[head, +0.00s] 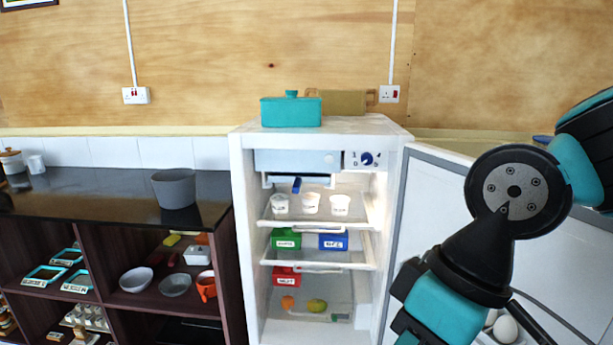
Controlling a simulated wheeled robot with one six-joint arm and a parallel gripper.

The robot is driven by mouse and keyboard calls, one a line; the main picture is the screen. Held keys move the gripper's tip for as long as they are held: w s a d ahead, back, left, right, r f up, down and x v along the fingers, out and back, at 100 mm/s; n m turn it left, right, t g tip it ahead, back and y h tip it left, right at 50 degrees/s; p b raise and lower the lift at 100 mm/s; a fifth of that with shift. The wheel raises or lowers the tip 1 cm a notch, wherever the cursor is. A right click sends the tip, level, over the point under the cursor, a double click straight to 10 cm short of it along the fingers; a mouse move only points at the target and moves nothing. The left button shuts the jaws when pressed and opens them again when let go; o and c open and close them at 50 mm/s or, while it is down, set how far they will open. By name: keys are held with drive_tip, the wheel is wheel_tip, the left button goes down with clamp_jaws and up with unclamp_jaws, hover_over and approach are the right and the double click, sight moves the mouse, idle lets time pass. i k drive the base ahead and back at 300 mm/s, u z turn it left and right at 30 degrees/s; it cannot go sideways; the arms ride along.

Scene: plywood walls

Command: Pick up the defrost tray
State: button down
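The fridge (240,215) stands open in the middle of the head view. A shallow pale tray (318,181) hangs just under the freezer compartment, above the top shelf, and looks like the defrost tray. A small blue piece (297,185) shows at its front and may be its handle. Several white cups on the shelf stand just below it. My arm is at the right, in front of the open fridge door (398,235), and runs down out of the bottom edge. My gripper's fingers do not show, so I cannot see what they hold.
White cups (311,204) fill the top shelf; a green box (286,239), a blue box (333,240) and a red box (287,277) sit lower. A teal pot (291,111) stands on the fridge. A dark counter (110,205) with shelves is at left.

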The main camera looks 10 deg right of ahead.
sight(298, 179)
drive_tip(key=u, duration=0.3)
drive_tip(key=k, duration=0.5)
drive_tip(key=u, duration=0.95)
drive_tip(key=i, duration=1.1)
drive_tip(key=z, duration=0.4)
drive_tip(key=i, duration=0.65)
drive_tip(key=z, duration=1.3)
drive_tip(key=i, duration=0.6)
drive_tip(key=z, duration=0.6)
